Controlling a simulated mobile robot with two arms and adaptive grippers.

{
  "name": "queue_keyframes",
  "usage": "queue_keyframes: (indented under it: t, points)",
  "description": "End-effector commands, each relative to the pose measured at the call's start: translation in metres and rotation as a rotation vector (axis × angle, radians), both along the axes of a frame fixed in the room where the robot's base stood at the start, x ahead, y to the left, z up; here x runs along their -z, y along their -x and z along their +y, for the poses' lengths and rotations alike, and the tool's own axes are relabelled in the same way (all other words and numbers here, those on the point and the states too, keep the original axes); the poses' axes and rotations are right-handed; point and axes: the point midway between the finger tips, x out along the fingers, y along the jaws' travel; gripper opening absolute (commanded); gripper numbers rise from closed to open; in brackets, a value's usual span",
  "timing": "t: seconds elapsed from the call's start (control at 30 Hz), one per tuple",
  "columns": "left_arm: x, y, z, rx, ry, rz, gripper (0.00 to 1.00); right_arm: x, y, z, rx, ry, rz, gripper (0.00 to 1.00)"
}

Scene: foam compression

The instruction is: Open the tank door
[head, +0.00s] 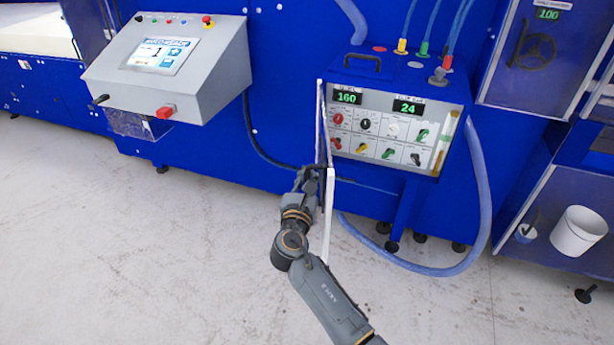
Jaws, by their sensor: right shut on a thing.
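The door (330,215) shows as a thin white panel, seen almost edge-on. It stands out from the left side of a blue control box (455,95), whose front with knobs and two green displays is uncovered. My right gripper (318,172) is at the door's left face, about midway along it, and is shut on what looks like the door's dark handle. The fingertips and the handle are partly hidden by the gripper and the panel's edge. My left gripper is not in view.
A grey slanted console (170,65) with a screen is at upper left. A blue hose (482,190) loops to the floor at the right. A white bucket (578,231) stands at far right. The light concrete floor (130,250) at left is clear.

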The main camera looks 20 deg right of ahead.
Motion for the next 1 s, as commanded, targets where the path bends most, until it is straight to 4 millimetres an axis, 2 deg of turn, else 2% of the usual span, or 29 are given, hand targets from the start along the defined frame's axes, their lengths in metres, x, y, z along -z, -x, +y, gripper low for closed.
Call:
queue_keyframes:
  t: [0.03, 0.23, 0.57, 0.6, 0.63, 1.0]
  points:
    - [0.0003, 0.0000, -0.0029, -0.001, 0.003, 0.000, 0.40, 0.0079, 0.0016, 0.0019, -0.003, -0.002, 0.014, 0.00]
    - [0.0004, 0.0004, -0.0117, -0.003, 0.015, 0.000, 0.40, 0.0081, 0.0007, 0.0023, -0.005, -0.004, 0.015, 0.00]
    - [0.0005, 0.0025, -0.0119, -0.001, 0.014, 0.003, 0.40, 0.0081, 0.0005, 0.0027, -0.006, -0.005, 0.014, 0.00]
    - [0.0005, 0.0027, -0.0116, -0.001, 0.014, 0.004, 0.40, 0.0081, 0.0005, 0.0027, -0.006, -0.005, 0.014, 0.17]
    - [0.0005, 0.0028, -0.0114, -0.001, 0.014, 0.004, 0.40, 0.0080, 0.0006, 0.0026, -0.006, -0.004, 0.014, 0.21]
    - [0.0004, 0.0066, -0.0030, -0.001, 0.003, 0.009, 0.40, 0.0037, 0.0031, 0.0030, -0.004, -0.003, 0.006, 0.21]
